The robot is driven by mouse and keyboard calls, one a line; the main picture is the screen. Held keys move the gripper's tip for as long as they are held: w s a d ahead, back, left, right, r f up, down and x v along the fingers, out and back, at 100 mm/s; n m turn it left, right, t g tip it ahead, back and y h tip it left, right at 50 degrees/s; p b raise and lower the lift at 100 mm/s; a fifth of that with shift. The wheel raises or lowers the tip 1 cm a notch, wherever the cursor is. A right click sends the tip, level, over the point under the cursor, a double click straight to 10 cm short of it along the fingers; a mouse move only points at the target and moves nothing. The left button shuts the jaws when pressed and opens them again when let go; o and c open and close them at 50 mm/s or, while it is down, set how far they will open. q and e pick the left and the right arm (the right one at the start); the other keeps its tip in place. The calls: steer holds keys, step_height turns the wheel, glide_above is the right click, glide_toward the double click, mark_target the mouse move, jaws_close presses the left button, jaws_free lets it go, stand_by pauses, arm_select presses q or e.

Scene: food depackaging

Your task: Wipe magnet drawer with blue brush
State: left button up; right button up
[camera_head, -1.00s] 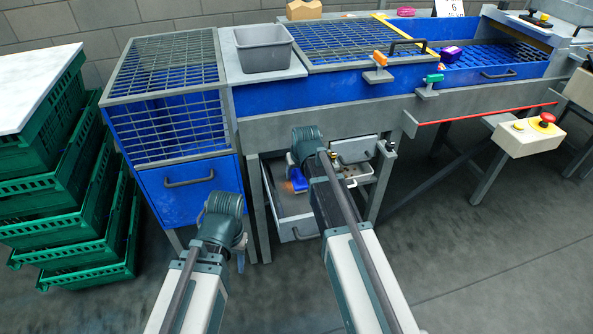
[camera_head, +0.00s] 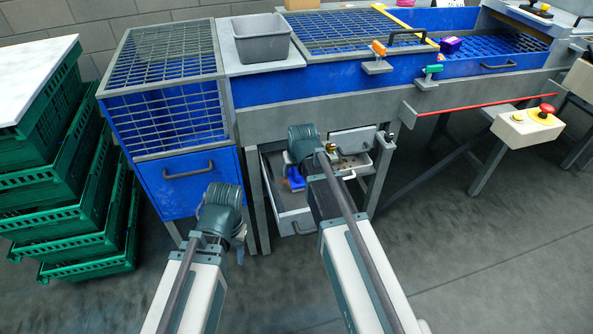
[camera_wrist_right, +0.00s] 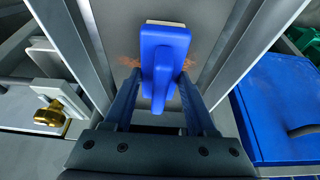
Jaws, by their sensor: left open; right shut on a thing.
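The blue brush (camera_wrist_right: 163,62) is held between the two fingers of my right gripper (camera_wrist_right: 160,105) in the right wrist view, its pale edge pointing away from me. In the head view the brush (camera_head: 296,180) shows as a small blue patch beside my right gripper (camera_head: 298,172). The open magnet drawer (camera_head: 293,221) is a grey tray under the machine. Brown-orange residue (camera_wrist_right: 128,62) shows on the drawer floor on both sides of the brush. Whether the bristles touch the floor is hidden. My left gripper (camera_head: 222,235) is open and empty, in front of the blue cabinet.
A brass knob (camera_wrist_right: 50,114) on a grey plate is left of the brush in the wrist view. Drawer walls and frame legs stand close around my right gripper. Stacked green crates (camera_head: 75,240) stand at the left. A grey bin (camera_head: 262,42) sits on top.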

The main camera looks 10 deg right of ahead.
steer(key=shift+w+a, duration=0.15)
steer(key=shift+w, duration=1.85)
steer(key=shift+w+f, duration=0.1)
steer(key=shift+w, duration=1.65)
steer(key=shift+a, duration=0.15)
